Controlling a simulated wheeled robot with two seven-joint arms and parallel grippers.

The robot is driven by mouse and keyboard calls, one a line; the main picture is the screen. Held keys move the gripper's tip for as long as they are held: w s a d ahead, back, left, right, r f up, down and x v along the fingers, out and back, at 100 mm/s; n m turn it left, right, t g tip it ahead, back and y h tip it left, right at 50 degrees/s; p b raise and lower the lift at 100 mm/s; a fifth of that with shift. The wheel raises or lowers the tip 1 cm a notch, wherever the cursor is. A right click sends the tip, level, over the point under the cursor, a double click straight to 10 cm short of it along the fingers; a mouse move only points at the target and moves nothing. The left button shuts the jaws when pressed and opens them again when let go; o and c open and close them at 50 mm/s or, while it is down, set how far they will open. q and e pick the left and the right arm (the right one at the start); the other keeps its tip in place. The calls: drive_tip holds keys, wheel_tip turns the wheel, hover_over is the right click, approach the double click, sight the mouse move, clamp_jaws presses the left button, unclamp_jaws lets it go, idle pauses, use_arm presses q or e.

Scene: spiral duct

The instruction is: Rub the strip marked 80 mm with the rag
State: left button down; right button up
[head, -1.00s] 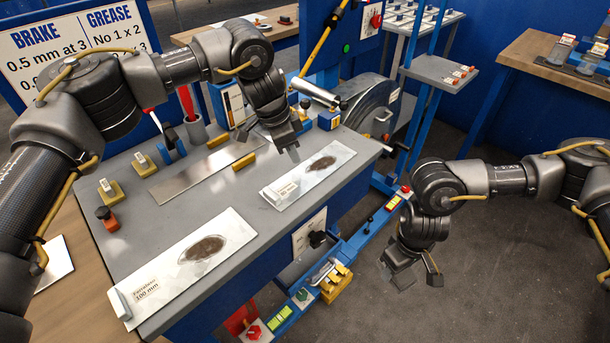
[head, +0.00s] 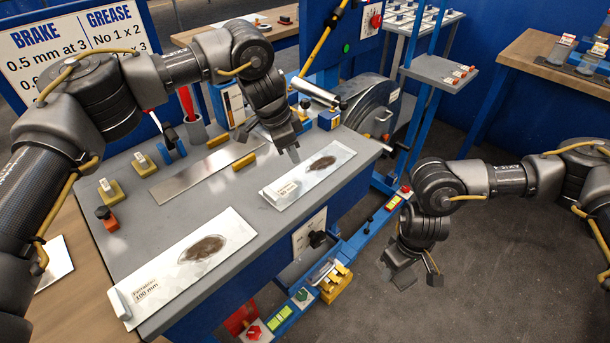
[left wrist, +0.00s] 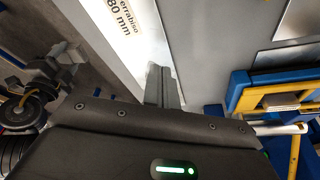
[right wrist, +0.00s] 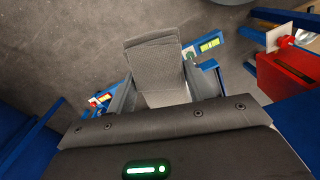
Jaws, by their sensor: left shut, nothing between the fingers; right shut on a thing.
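The strip marked 80 mm (head: 290,190) is a pale plate with a dark smear, lying on the right part of the grey bench top. Its label end shows in the left wrist view (left wrist: 128,40). My left gripper (head: 291,153) is shut and empty, low over the bench at the strip's far side; I cannot tell whether it touches. My right gripper (head: 413,276) is off the bench to the right, over the floor. It is shut on a grey folded piece, which looks like the rag (right wrist: 153,62).
A second smeared strip marked 100 mm (head: 172,278) lies at the bench's front left. A bare metal sheet (head: 190,178), yellow blocks (head: 218,141) and an orange-black piece (head: 107,218) also lie there. A blue ledge (head: 345,250) runs below the bench edge.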

sight(297, 171)
use_arm(q)
drive_tip(key=shift+f+b, duration=0.5)
drive_tip(key=shift+f, duration=1.1)
use_arm(e)
drive_tip(key=shift+f, duration=0.5)
